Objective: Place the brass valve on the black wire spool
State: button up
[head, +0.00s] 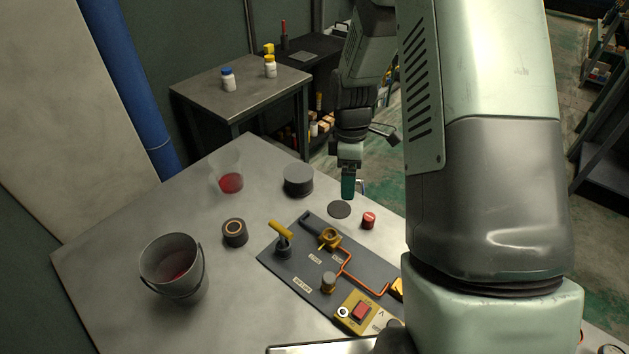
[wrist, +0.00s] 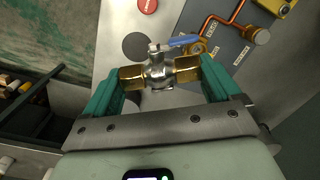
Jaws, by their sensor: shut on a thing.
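My gripper (head: 348,190) hangs above the far right part of the grey table. In the wrist view its teal fingers (wrist: 160,85) are shut on the two ends of the brass valve (wrist: 185,70), which has a silver middle and a blue lever. In the head view the fingers mostly hide the valve; only a small bit (head: 361,186) shows. A plain dark cylinder (head: 298,181) stands left of my gripper. A smaller black cylinder with an orange ring on top (head: 235,234) stands nearer, further left. I cannot tell for certain which is the wire spool. Neither touches the valve.
A dark panel (head: 290,265) with a yellow lever, copper pipe and red button lies at the table's middle right. A flat dark disc (head: 339,209) and a red cap (head: 368,220) lie near my gripper. A bucket (head: 172,268) and a clear beaker (head: 230,180) stand left.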

jog(key=shift+h, duration=0.4)
notch_tip(320, 180, up, 5)
jog(key=shift+f, duration=0.1)
jog(key=s+a+f+m+g+y, duration=0.25)
jog(key=a+m+g, duration=0.45)
jog(key=a+m, duration=0.7)
notch_tip(320, 180, up, 3)
jog(key=m+t+y, duration=1.2)
jog(key=m+t, duration=0.8)
jog(key=m, duration=0.8)
send_over(296, 181)
jog(key=shift+s+a+h, duration=0.25)
jog(key=shift+s+a, duration=0.05)
jog(key=shift+w+d+f+m+t, duration=0.3)
jog(key=shift+w+d+f, duration=0.05)
jog(key=shift+f, duration=0.15)
notch_tip(296, 181, down, 10)
jog(key=shift+r, duration=0.1)
jog(key=shift+f, duration=2.15)
